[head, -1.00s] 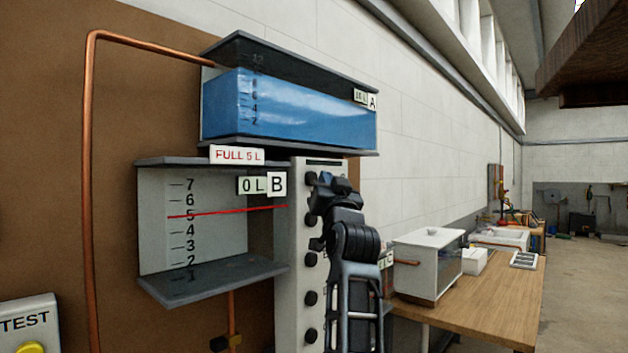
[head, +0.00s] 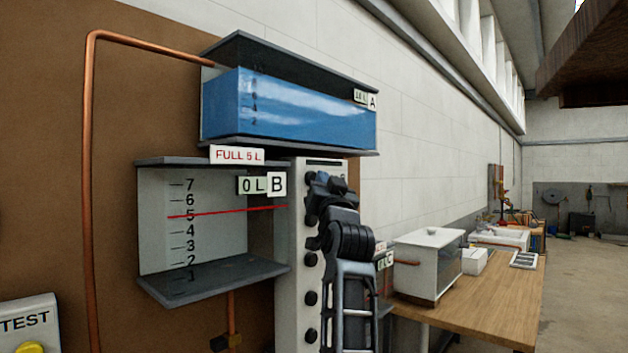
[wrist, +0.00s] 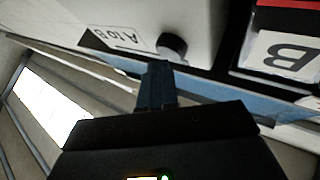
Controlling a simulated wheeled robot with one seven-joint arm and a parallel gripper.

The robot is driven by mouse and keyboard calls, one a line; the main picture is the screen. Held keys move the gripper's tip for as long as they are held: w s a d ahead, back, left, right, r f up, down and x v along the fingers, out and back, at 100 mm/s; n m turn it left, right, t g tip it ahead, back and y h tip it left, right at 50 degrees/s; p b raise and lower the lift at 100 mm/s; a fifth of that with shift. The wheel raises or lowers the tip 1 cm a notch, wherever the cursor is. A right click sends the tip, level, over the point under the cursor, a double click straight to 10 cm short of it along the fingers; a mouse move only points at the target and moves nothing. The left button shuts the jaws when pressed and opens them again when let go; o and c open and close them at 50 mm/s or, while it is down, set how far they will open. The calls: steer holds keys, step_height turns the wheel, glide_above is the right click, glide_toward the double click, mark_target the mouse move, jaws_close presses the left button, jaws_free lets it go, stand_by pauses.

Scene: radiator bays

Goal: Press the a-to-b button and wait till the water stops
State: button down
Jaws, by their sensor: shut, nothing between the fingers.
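Tank A (head: 290,60) is at the top and holds blue water (head: 310,112). Tank B (head: 205,230) below it looks empty and its sign reads 0 L. A red line crosses it at 5. The pale button panel (head: 298,235) stands right of tank B with a column of dark knob-like buttons. In the wrist view the label A to B (wrist: 118,38) sits beside a dark round button (wrist: 172,46). My gripper (head: 318,182) is shut and empty, near the panel's top button. In the wrist view its fingertips (wrist: 156,68) are close to that button; I cannot tell whether they touch.
A copper pipe (head: 88,200) runs up the left side to tank A. A box with a yellow TEST button (head: 28,343) is at lower left. A wooden bench (head: 475,300) with a white tank (head: 428,265) stands at right. The floor at far right is open.

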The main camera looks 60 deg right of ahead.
steer(key=shift+w+d, duration=0.1)
steer(key=shift+w, duration=0.35)
stand_by(0.4)
stand_by(0.3)
steer(key=shift+s+a, duration=0.2)
steer(key=shift+s, duration=0.7)
steer(key=shift+s, duration=0.1)
steer(key=s, duration=0.2)
steer(key=s+a+p, duration=0.1)
steer(key=s, duration=0.1)
steer(key=shift+s+a, duration=0.1)
steer(key=shift+s, duration=0.2)
stand_by(0.6)
